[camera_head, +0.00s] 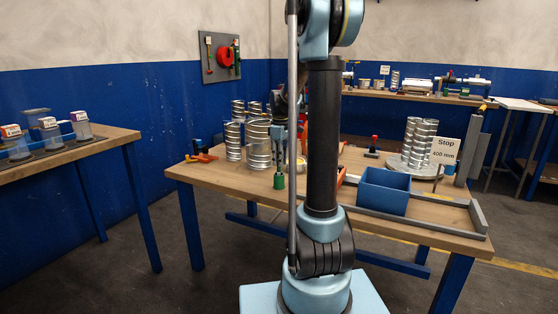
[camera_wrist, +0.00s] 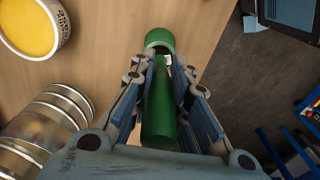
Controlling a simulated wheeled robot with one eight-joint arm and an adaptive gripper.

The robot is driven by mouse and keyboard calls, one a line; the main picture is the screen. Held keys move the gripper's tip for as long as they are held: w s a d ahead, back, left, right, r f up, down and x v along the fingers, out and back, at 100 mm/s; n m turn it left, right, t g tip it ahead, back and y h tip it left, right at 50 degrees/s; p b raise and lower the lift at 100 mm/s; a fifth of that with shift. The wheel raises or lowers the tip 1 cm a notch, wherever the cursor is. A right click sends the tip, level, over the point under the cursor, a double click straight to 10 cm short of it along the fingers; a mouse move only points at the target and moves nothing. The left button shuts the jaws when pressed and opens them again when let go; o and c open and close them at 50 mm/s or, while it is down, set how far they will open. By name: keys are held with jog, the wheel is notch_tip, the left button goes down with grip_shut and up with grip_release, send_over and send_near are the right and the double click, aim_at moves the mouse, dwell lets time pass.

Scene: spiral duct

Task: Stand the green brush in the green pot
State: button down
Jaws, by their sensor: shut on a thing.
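My gripper (camera_head: 279,158) is over the near part of the workbench, pointing down. In the wrist view its fingers (camera_wrist: 163,88) are closed on both sides of the green brush (camera_wrist: 160,112), seen nearly end-on. The green pot (camera_wrist: 160,38) shows as a round green rim just beyond the fingertips, near the bench edge. In the head view the pot (camera_head: 279,181) is a small green shape right below the gripper. The brush's far end lines up with the pot's opening; I cannot tell whether it is inside.
Silver spiral ducts (camera_head: 257,143) stand close behind and left of the gripper. A white-rimmed tub with yellow contents (camera_wrist: 30,28) is nearby on the bench (camera_wrist: 110,60). A blue box (camera_head: 383,192) and metal rails lie to the right, with more ducts (camera_head: 420,142) behind.

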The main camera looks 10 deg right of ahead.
jog(key=shift+f, duration=0.6)
jog(key=c, duration=1.5)
grip_release()
jog(key=shift+o, duration=0.2)
jog(key=shift+r, duration=0.1)
notch_tip(320, 180, up, 12)
jog(key=shift+d+f, duration=0.1)
